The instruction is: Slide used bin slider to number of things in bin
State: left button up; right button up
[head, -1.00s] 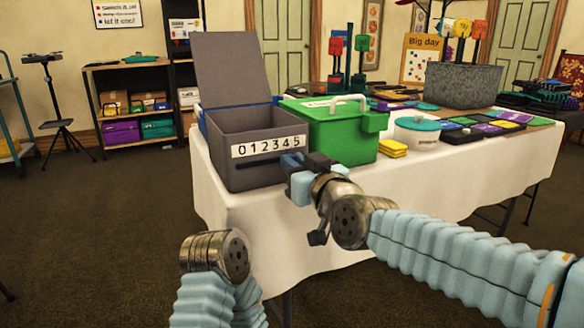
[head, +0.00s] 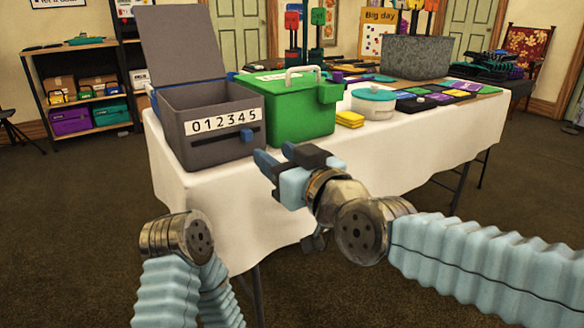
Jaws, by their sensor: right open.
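The grey used bin (head: 205,150) stands on the left end of the table with its lid (head: 180,45) raised. A white number strip (head: 222,122) reading 0 to 5 is on its front. Below it runs a dark slot, and the blue slider knob (head: 247,136) sits near the right end, about below the 4 and 5. My right gripper (head: 276,157) is open and empty, in front of the table, right of and below the knob, apart from it. The bin's contents are hidden by its walls. My left arm's wrist shows at lower left; its gripper does not.
A green box (head: 290,115) with a white handle stands right beside the bin. Yellow blocks (head: 349,119), a white pot with a teal lid (head: 373,102) and coloured tiles (head: 420,100) lie further right. The white-clothed table's (head: 190,195) front edge is near my right gripper.

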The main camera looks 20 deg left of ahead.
jog(key=v, duration=0.4)
jog(key=shift+s+d, duration=0.1)
jog(key=shift+s, duration=0.05)
jog(key=w+d+f+m+g+h+p, duration=0.1)
jog(key=w+d+f+m+h+p, duration=0.1)
jog(key=w+f, duration=0.35)
jog(key=w+d+f+m+h+p, duration=0.1)
jog(key=w+d+f+h, duration=0.1)
jog(key=f, duration=0.7)
jog(key=w+d+f+m+g+h+p, duration=0.15)
jog(key=d+f, duration=0.25)
jog(key=f, duration=0.4)
jog(key=d+f+m+g+h+p, duration=0.15)
jog(key=d+f, duration=0.25)
jog(key=f, duration=0.4)
jog(key=s+d+f+m+g+h+p, duration=0.1)
jog(key=s+d+f+m+g+p, duration=0.1)
jog(key=s+d+f, duration=0.35)
jog(key=s+d+f+m+g+h+p, duration=0.1)
jog(key=s+d+f+h, duration=0.1)
jog(key=f, duration=0.6)
jog(key=s+d+f+m+g+p, duration=0.1)
jog(key=s+d+f+g, duration=0.1)
jog(key=s, duration=0.4)
jog(key=s+d+f+m+g+p, duration=0.1)
jog(key=s+d+f, duration=0.1)
jog(key=s+f, duration=0.3)
jog(key=shift+s+d+f+m+g, duration=0.2)
jog(key=shift+s+d+m+g, duration=0.1)
jog(key=shift+s+m+g, duration=0.15)
